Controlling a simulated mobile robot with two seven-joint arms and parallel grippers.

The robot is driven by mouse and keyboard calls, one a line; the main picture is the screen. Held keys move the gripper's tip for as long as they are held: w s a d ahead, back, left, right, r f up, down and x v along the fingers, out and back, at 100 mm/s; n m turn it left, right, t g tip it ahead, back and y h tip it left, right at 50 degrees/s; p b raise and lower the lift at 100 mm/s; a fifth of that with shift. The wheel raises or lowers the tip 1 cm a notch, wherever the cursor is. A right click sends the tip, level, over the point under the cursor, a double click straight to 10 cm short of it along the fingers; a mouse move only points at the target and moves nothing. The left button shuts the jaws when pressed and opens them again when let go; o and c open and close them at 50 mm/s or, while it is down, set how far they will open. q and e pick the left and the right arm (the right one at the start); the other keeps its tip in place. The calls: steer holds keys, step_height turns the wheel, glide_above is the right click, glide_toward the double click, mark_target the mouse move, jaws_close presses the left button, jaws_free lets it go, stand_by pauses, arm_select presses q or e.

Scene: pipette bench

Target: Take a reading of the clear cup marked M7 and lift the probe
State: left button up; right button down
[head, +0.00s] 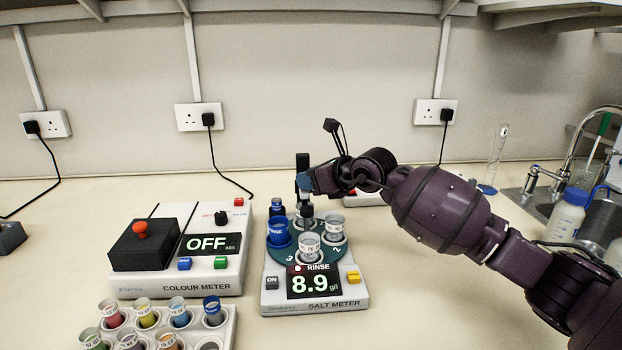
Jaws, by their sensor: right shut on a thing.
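The salt meter (330,300) stands at the middle front with a dark green turntable (272,256) on top. The dark probe (302,161) stands upright behind the turntable. My right gripper (306,182) is shut on it. Whether its lower end is in a cup is hidden. My left gripper is out of view.
The salt meter's display (314,283) reads 8.9 g/l, with RINSE above it. A colour meter (190,250) showing OFF stands left. A rack of sample cups (232,322) is front left. Bottles (566,215) and a sink are at right.

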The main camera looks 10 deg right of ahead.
step_height(320, 180, up, 6)
steer(key=shift+f+p, duration=0.15)
steer(key=shift+p, duration=1.1)
steer(key=c, duration=0.9)
jaws_free()
steer(key=shift+f, duration=0.1)
